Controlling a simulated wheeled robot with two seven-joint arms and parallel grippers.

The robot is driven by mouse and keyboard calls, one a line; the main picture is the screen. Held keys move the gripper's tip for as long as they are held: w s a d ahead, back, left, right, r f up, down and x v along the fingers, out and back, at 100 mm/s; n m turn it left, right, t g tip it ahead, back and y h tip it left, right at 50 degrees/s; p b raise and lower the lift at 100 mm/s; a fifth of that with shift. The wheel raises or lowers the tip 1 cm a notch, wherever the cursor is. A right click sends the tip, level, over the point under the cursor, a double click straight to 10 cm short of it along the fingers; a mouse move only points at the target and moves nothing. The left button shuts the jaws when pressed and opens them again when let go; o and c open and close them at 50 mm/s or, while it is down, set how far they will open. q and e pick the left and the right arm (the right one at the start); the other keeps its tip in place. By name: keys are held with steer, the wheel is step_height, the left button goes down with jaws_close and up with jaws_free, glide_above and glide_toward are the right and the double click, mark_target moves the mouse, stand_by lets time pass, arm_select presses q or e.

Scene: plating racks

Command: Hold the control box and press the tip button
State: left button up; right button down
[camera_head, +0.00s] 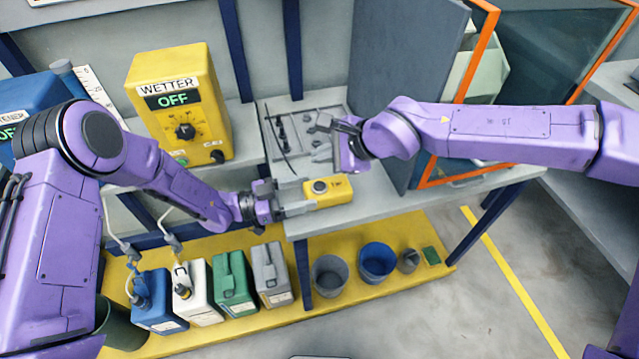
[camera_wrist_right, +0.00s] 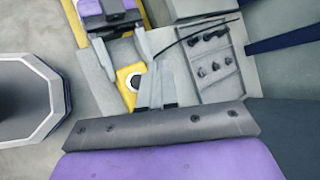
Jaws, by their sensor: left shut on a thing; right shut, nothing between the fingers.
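The yellow control box (camera_head: 334,191) lies at the front of the grey bench, with a round dark button (camera_head: 320,186) in a pale ring on its top. My left gripper (camera_head: 296,196) is shut on the left end of the box. My right gripper (camera_head: 328,150) is shut and empty, behind and above the box. In the right wrist view, the right fingertips (camera_wrist_right: 160,85) show beside the control box (camera_wrist_right: 126,100) and its button (camera_wrist_right: 134,82). I cannot tell how high the fingertips are above it. My left gripper (camera_wrist_right: 118,42) also shows there, at the box's far end.
A grey tray (camera_head: 302,112) with small dark parts and a cable lies behind the box. A yellow WETTER unit (camera_head: 182,105) stands at the left. An orange-framed panel (camera_head: 480,60) rises at the right. Several jugs and buckets (camera_head: 377,262) stand on the low yellow shelf.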

mark_target(323, 188)
steer(key=shift+f, duration=3)
steer(key=shift+f, duration=0.1)
steer(key=shift+f, duration=0.3)
